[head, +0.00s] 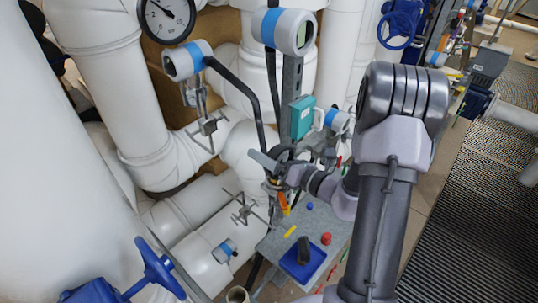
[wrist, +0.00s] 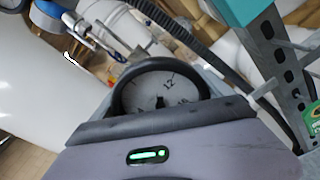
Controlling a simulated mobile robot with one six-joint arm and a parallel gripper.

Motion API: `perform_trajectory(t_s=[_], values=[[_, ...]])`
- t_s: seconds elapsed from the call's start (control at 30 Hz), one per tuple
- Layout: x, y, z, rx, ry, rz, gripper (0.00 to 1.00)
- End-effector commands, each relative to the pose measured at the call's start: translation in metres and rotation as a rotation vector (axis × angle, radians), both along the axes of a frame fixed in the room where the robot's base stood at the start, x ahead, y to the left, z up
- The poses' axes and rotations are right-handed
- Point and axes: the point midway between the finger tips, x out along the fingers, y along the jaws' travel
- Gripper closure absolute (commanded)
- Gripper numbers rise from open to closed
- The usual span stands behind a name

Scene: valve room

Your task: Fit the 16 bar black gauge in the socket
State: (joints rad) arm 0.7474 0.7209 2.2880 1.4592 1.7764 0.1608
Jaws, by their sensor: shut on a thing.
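My gripper (head: 270,168) is shut on a black-rimmed gauge, near the metal post and valve fittings in the middle of the head view. In the wrist view the gauge (wrist: 161,88) shows a pale dial with a 12 and, partly hidden, what looks like a 16. The lower part of its dial is hidden behind my gripper's grey body. In the head view the gauge (head: 280,154) is small and dark, and its dial cannot be read. The socket cannot be made out, and I cannot tell whether the gauge touches any fitting.
A grey bench (head: 275,243) below holds a blue tray (head: 289,268) with a dark object, a red cap (head: 326,239) and small coloured parts. A teal box (head: 302,118) and a perforated post (head: 291,78) stand close by. White pipes crowd the left; floor grating lies right.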

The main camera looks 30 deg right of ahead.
Motion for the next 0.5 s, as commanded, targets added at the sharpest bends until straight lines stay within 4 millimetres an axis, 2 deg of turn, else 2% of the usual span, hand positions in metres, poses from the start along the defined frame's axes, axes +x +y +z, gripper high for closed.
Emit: perform_trajectory(t_s=[0.2,0.23,0.27,0.5], values=[[0.0001,-0.0001,0.0006,0.0,-0.001,-0.001,0.45],[0.0001,-0.0001,0.0006,0.0,-0.001,-0.001,0.05],[0.0001,-0.0001,0.0006,0.0,-0.001,-0.001,0.0],[-0.0007,-0.0004,0.0002,0.0,0.0,0.0,0.0]])
